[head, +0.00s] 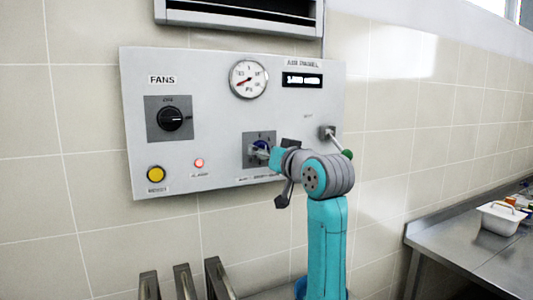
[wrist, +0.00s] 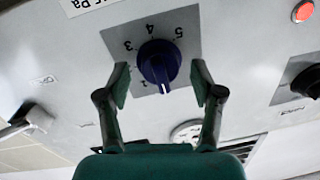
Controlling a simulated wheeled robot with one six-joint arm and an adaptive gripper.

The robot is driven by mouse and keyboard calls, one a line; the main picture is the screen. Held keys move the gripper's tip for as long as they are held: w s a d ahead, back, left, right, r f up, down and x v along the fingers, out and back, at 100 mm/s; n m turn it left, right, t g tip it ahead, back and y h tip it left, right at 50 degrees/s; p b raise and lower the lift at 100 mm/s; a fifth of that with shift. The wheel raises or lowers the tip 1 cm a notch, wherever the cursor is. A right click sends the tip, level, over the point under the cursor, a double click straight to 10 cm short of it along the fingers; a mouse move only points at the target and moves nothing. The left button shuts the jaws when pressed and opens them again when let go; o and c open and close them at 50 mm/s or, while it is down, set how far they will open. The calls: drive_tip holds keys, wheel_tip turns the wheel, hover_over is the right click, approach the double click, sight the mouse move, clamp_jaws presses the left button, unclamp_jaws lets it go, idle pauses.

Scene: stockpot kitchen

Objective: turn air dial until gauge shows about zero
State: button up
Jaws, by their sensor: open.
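The air dial is a dark blue knob (wrist: 159,62) on a grey square plate with the numbers 3, 4 and 5 visible in the wrist view. My gripper (wrist: 161,82) is open, one finger on each side of the knob, with a gap to each. In the head view my gripper (head: 266,153) is at the panel and partly hides the blue knob (head: 260,145). The round gauge (head: 248,79) sits above it; its red needle points to the lower left. In the wrist view the gauge (wrist: 187,132) is partly hidden behind my gripper.
The grey panel (head: 215,120) carries a black fans knob (head: 170,118), a yellow button (head: 156,174), a lit red lamp (head: 199,163), a small display (head: 302,80) and a green-tipped lever (head: 346,154). A steel counter (head: 455,255) with a white container (head: 500,218) stands at right.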

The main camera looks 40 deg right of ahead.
drive_tip(key=c, duration=1.1)
drive_tip(key=shift+c, duration=0.2)
drive_tip(key=shift+m, duration=0.3)
drive_tip(key=m+h, duration=0.1)
drive_tip(key=m, duration=1.6)
drive_tip(key=shift+f+m, duration=0.15)
drive_tip(key=shift+m, duration=0.45)
